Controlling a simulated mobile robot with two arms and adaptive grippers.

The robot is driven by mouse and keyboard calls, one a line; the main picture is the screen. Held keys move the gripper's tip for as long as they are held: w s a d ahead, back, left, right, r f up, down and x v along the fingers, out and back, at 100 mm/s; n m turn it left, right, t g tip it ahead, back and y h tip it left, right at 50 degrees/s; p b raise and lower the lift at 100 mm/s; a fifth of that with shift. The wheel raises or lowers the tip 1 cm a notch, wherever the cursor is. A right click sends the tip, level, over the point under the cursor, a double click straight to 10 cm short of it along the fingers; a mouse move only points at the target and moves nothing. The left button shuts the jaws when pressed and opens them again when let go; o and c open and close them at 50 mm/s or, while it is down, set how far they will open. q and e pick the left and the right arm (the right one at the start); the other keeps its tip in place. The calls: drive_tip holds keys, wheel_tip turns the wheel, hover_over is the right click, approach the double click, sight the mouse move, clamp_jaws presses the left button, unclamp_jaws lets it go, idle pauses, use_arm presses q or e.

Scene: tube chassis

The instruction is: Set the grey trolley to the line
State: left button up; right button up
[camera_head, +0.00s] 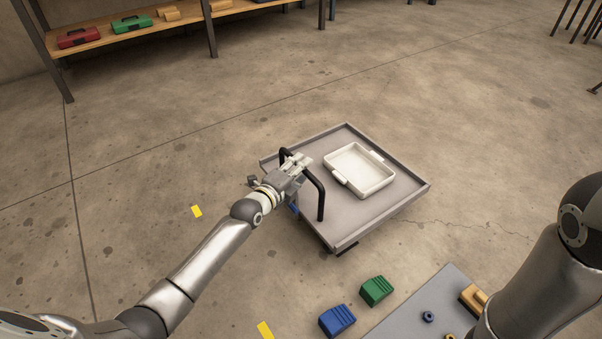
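The grey trolley (352,229) stands on the concrete floor right of centre, turned at an angle to my view. A white tray (386,184) sits on its deck. Its black handle (318,190) rises at the left side. My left gripper (302,160) is at the top bar of the handle, overlapping it. Its fingers are too small and covered to tell how far they close. My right gripper is out of view.
A green block (377,290) and a blue block (337,320) lie in front of the trolley, beside a grey surface (405,318) with small parts. A wooden shelf (150,33) with toolboxes stands at the back left.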

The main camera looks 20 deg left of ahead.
use_arm(q)
drive_tip(key=shift+w+d, duration=0.15)
drive_tip(key=shift+w, duration=0.3)
clamp_jaws()
